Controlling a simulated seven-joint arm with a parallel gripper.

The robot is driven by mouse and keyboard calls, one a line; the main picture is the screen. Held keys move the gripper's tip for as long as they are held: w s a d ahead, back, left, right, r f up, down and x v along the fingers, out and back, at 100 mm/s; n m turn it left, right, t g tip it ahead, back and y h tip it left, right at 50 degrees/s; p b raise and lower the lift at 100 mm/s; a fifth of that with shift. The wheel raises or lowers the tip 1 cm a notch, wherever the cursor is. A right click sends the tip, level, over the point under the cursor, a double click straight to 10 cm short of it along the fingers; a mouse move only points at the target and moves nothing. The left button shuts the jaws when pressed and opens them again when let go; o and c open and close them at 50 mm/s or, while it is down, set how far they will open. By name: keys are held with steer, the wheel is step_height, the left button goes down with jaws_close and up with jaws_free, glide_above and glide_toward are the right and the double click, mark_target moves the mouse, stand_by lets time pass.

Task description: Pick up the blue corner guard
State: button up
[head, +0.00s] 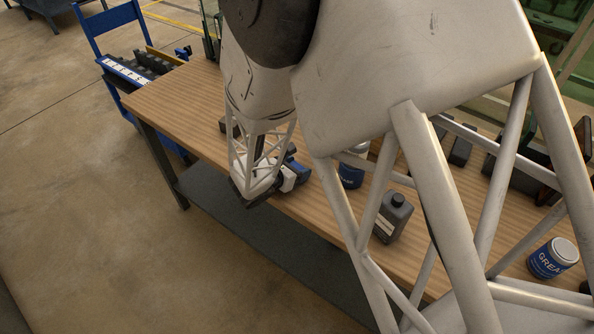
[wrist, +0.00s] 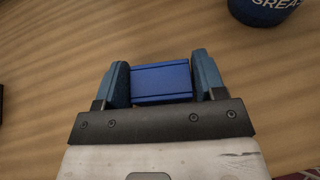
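The blue corner guard (wrist: 161,82) shows in the wrist view as a ribbed blue block. It lies between the two teal fingers of my gripper (wrist: 161,78) and fills nearly all the gap between them. I cannot tell whether both fingers press on it or only stand close beside it. In the head view my gripper (head: 287,172) is low over the wooden workbench (head: 180,95), near its front edge. The guard cannot be made out there behind the wrist and fingers.
A blue grease tin (head: 351,168), a dark grey bottle (head: 393,217) and another grease tin (head: 553,258) stand right of my gripper. A tin also shows at the wrist view's top right (wrist: 264,8). A blue cart (head: 112,38) stands beyond the bench.

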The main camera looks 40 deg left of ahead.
steer(key=c, duration=0.5)
steer(key=shift+o, duration=0.2)
steer(key=shift+r, duration=0.1)
steer(key=shift+r, duration=4.9)
